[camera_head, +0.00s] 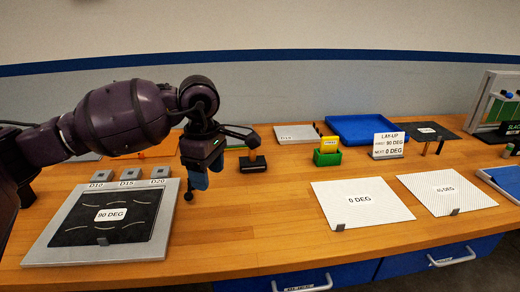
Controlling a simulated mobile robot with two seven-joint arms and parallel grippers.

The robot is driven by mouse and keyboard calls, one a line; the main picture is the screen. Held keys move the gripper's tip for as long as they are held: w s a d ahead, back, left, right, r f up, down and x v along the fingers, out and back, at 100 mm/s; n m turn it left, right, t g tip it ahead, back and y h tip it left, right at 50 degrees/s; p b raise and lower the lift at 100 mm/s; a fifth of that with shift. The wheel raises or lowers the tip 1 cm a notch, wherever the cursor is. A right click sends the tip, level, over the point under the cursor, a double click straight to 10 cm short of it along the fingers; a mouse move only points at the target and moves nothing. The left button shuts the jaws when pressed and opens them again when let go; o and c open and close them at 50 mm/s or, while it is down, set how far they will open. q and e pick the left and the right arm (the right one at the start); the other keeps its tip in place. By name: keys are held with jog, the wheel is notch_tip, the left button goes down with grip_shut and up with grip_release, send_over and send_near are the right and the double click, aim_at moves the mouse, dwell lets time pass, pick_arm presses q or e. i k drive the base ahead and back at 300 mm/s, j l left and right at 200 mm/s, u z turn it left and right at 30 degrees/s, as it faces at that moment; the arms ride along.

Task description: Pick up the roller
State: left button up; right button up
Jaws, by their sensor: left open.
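My left gripper (220,168) hangs over the table just right of the grey plate, with its black fingers spread apart. Blue parts (198,178) show right at the gripper; I cannot tell whether they belong to it or to a roller behind it. A small black block with a raised grip (253,165) lies on the table right of the gripper, apart from it. I cannot make out the roller for certain. My right gripper is out of view.
A grey plate (40,252) with a black "90 DEG" sheet (85,232) lies at left. White "0 DEG" (345,188) and second white sheets (440,182) lie at right. A green holder (327,157), a "LAY-UP" sign (387,147) and a blue tray (350,119) stand behind. The middle front is clear.

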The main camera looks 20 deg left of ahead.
aim_at(252, 164)
jog(key=i, duration=1)
